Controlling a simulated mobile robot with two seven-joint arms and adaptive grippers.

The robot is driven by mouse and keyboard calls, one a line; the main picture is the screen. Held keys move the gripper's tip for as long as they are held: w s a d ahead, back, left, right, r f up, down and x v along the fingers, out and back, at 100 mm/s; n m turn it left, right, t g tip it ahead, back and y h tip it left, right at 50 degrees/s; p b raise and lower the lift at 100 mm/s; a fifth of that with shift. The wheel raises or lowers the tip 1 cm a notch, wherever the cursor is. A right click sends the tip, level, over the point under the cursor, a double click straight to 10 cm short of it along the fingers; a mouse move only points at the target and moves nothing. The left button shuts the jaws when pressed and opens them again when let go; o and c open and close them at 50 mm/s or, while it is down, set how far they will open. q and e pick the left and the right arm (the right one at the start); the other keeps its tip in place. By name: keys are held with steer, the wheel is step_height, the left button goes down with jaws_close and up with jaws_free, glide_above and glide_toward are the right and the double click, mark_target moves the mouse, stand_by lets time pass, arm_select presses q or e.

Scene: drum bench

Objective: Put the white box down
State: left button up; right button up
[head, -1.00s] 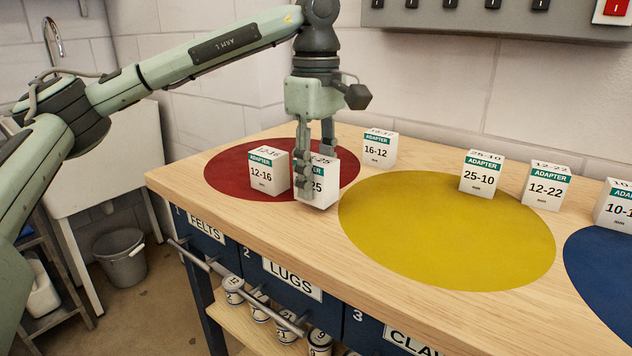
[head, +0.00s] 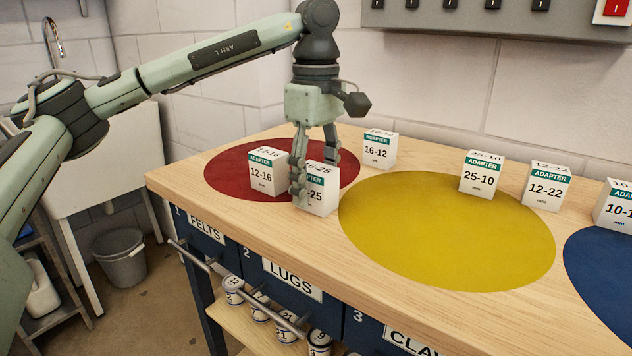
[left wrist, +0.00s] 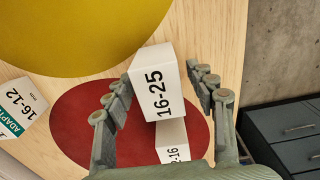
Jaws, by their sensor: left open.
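The white box marked 16-25 (head: 320,196) stands upright at the front right of the red circle (head: 222,172), partly over its edge. It also shows in the left wrist view (left wrist: 155,85). My left gripper (head: 314,190) is open around it, with a finger on either side and a gap in the left wrist view. One finger hides part of its front label. A white box marked 12-16 (head: 264,178) stands on the red circle just left of it. My right gripper is in neither view.
The box 16-12 (head: 380,149) stands on bare wood behind. Box 25-10 (head: 480,178) is at the back of the yellow circle (head: 440,240), with box 12-22 (head: 546,190) beside it. A blue circle (head: 600,260) lies far right. Most of the yellow circle is clear.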

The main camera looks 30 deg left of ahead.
mark_target(317, 167)
arm_select(q)
step_height(317, 167, up, 7)
steer(key=shift+r+p, duration=0.15)
steer(key=shift+p, duration=0.25)
step_height(317, 167, up, 4)
steer(key=shift+f+p, duration=0.1)
steer(key=shift+p, duration=0.5)
steer(key=shift+r, duration=0.3)
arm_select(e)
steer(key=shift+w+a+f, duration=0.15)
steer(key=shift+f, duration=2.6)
